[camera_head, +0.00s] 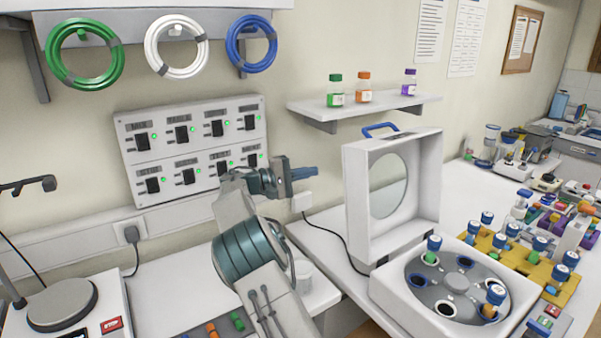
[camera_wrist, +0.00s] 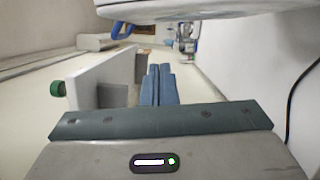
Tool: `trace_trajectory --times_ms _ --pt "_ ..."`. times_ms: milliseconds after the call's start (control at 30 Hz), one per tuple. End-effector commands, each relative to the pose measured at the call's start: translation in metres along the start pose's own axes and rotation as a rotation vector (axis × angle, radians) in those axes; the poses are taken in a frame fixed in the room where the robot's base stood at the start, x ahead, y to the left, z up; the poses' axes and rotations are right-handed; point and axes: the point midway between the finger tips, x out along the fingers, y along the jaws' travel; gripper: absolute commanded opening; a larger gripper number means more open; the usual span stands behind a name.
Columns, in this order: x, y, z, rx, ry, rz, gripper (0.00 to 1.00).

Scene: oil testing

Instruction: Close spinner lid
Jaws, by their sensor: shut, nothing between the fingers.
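A wall shelf (camera_head: 390,105) with several capped bottles hangs above my gripper; it also shows in the wrist view (camera_wrist: 121,70). A switch panel (camera_head: 190,150) is on the wall at left. A yellow vial rack (camera_head: 510,262) stands right of the spinner.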

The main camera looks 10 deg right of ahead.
Motion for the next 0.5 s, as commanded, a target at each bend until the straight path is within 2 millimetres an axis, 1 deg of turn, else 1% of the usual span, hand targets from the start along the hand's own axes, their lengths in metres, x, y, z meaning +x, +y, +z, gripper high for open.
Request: trace_trajectory --times_ms 33,233,300,500 --pt "0.013 0.003 0.001 -0.001 -0.003 -0.001 0.0" --pt "0.057 0.003 0.001 -0.001 -0.002 -0.001 0.0" --pt "0.053 0.002 0.008 -0.002 0.002 -0.001 0.0" --pt "0.057 0.002 0.026 -0.001 0.002 -0.001 0.0"
